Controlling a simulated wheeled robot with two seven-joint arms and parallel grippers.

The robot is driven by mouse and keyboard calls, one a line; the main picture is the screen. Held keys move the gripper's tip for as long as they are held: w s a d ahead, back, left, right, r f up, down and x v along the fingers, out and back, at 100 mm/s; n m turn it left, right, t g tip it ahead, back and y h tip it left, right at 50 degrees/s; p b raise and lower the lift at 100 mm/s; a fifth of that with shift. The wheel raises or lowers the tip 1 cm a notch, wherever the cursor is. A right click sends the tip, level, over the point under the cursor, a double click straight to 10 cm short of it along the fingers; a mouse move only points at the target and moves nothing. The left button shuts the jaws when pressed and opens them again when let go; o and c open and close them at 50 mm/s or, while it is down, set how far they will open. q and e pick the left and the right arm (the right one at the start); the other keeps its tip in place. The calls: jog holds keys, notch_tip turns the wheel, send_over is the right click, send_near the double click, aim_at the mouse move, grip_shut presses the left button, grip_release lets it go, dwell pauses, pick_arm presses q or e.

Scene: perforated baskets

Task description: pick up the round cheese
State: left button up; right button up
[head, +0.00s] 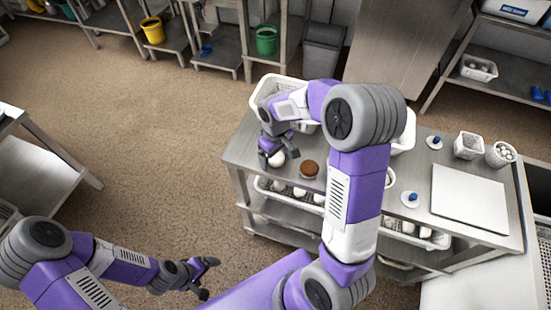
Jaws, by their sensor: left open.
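A white round thing (277,159), which may be the round cheese, is on the left end of the metal table. My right gripper (278,157) is directly over it, fingers pointing down and spread to either side; whether they touch it I cannot tell. A brown-topped round item (309,169) sits just to the right of it, apart from the gripper; it could also be a cheese. My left gripper (209,279) is open and empty, low over the floor at the bottom of the view, away from the table.
A white perforated basket (264,92) stands behind my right gripper, and my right arm partly hides the table. A white board (468,199), small containers (468,145) and blue-knobbed items (410,199) are at right. A lower shelf holds baskets with white items. Open floor lies left.

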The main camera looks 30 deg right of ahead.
jog(key=c, duration=1.2)
